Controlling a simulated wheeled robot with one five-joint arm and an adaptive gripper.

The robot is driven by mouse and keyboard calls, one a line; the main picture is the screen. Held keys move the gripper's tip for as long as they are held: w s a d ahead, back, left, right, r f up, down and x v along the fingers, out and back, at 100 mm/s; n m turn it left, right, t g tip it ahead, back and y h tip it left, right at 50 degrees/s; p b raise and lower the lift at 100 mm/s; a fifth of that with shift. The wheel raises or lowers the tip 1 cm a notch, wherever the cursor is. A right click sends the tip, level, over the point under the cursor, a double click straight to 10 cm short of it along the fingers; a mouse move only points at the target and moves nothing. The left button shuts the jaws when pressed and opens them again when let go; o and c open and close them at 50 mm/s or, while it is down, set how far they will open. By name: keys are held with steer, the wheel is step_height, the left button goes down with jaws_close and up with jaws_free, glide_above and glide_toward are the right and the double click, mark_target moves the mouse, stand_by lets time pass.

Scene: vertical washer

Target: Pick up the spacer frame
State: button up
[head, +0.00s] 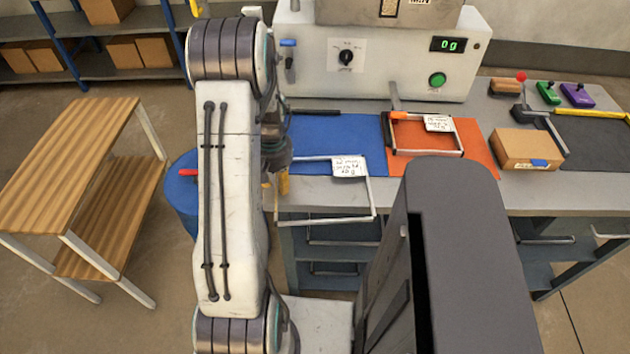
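A thin metal spacer frame (325,220) with a white handwritten label (350,167) shows at the table's front edge, below the blue mat. I cannot tell whether it rests on the table or is held above it. A second metal frame (462,146), also labelled, lies on the orange mat (474,143). My gripper (277,155) is mostly hidden behind my own arm, near the left side of the first frame. Its fingers do not show clearly, so its opening and any contact with the frame cannot be told.
The grey worktable (400,190) carries a blue mat (335,135), a cardboard box (527,148) and a white machine (385,62) reading "0g". A wooden two-tier table (65,165) and a blue drum (180,195) stand left. A shelf with boxes is behind.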

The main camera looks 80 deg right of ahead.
jaws_close()
steer(key=shift+r, duration=0.1)
stand_by(0.5)
